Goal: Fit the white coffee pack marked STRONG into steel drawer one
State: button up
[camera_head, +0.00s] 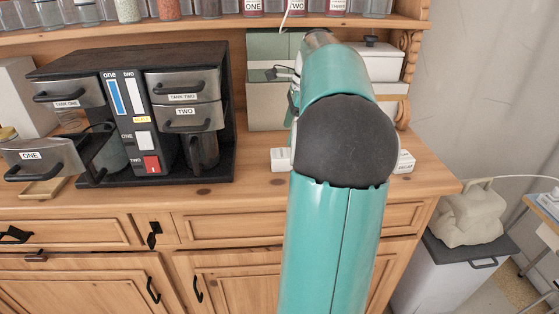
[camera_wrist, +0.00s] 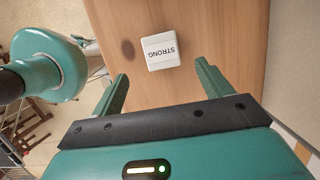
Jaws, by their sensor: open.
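The white pack marked STRONG (camera_wrist: 161,51) lies on the wooden top in the wrist view, its lettering upside down. My gripper (camera_wrist: 162,78) is open and empty, with one finger to each side; the pack shows just beyond the fingertips, and I cannot tell the height gap. In the head view my arm hides the gripper. Small white packs show left (camera_head: 280,160) and right (camera_head: 405,161) of my arm; I cannot read which is STRONG. Steel drawer ONE (camera_head: 42,158) is pulled out at the lower left of the black coffee machine.
The black machine (camera_head: 128,62) also has steel drawers marked TANK ONE (camera_head: 68,95), TANK TWO (camera_head: 183,86) and TWO (camera_head: 185,118). A shelf of jars (camera_head: 190,22) runs above. A grey-green box (camera_head: 266,105) stands behind my arm.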

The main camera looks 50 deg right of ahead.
aim_at(282, 153)
jog(key=shift+x, duration=0.9)
jog(key=shift+a+f, duration=0.1)
jog(key=shift+f, duration=0.55)
jog(key=x, duration=0.5)
jog(key=shift+w+f, duration=0.15)
jog(key=shift+c, duration=0.2)
jog(key=c, duration=1.1)
jog(key=shift+r, duration=0.2)
